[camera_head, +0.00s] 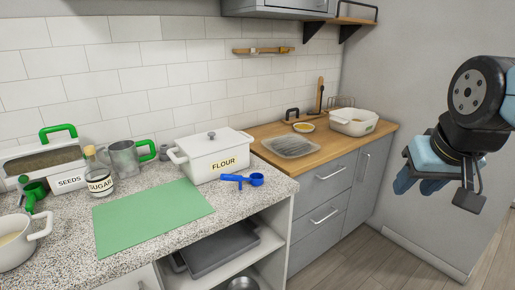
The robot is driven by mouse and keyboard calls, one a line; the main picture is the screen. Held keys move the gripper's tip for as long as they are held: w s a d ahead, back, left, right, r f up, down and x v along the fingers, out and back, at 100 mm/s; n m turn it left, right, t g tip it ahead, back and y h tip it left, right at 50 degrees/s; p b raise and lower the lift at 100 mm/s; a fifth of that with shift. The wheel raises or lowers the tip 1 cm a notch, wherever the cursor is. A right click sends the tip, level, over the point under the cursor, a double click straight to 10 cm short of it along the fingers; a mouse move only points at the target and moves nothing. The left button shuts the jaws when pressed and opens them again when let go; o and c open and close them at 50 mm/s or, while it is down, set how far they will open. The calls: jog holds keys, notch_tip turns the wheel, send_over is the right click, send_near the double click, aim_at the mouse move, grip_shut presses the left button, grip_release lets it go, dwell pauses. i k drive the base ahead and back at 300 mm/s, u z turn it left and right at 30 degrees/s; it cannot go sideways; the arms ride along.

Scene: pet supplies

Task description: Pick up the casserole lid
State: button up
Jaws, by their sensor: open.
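A second white dish with handles (354,122) stands on the wooden counter to the right and looks open at the top. I cannot tell for certain which one the task's lid belongs to. My gripper (421,186) hangs at the right, open and empty, pointing down. It is well apart from both dishes.
A SUGAR jar (99,180), a metal mug (124,158), a SEEDS bin (45,165) and a white pot (17,243) crowd the left. A grey ribbed tray (290,146) lies on the wooden counter.

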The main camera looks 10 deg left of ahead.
aim_at(291, 145)
jog(key=u, duration=0.35)
jog(key=i, duration=1.05)
jog(key=z, duration=0.05)
